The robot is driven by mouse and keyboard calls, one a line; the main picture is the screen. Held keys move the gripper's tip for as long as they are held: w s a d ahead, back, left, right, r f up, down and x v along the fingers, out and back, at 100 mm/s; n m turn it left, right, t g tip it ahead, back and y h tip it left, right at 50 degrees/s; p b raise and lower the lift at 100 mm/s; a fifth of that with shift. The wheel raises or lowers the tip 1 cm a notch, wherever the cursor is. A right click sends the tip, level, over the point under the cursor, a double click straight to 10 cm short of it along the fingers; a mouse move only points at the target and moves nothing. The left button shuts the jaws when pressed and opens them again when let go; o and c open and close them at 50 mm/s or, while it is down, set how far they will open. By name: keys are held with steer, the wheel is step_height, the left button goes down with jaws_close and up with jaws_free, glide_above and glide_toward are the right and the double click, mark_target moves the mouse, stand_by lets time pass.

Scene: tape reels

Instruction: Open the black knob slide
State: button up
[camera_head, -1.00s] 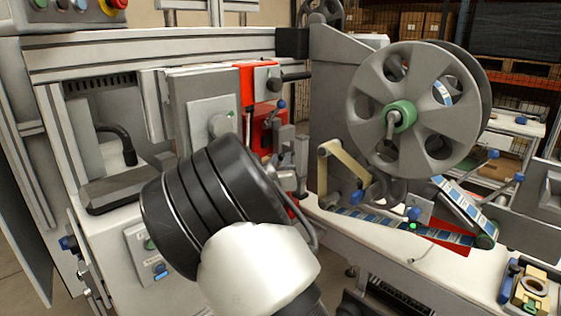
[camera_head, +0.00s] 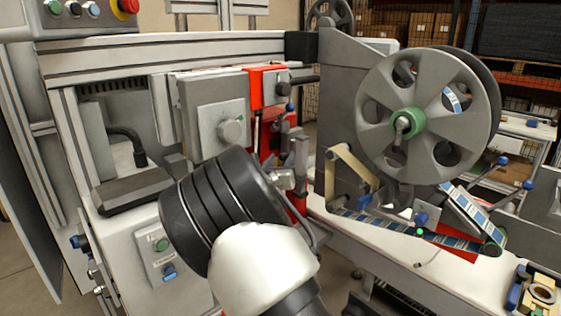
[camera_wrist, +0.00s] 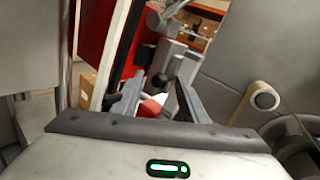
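In the head view, a black knob (camera_head: 305,79) sticks out to the right of a grey block on the red slide part (camera_head: 262,88), above and behind my wrist. In the wrist view, a dark rounded knob (camera_wrist: 188,70) shows beyond my fingertips, near grey machine parts; I cannot tell whether it is the same knob. My gripper (camera_wrist: 155,98) is open, its two fingers apart with nothing held between them. In the head view my dark wrist and white arm hide most of the gripper.
A large grey reel (camera_head: 425,115) with a green hub stands at the right, with label tape (camera_head: 400,228) running below it. A grey upright plate (camera_head: 338,95) stands between reel and slide. A grey box with a round knob (camera_head: 231,129) is left of the slide.

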steer(key=shift+s, duration=0.15)
steer(key=s+a+p, duration=0.1)
steer(key=s+a, duration=0.1)
steer(key=s, duration=1.5)
steer(key=shift+a+p, duration=0.3)
steer(key=shift+a, duration=0.05)
steer(key=shift+d, duration=0.1)
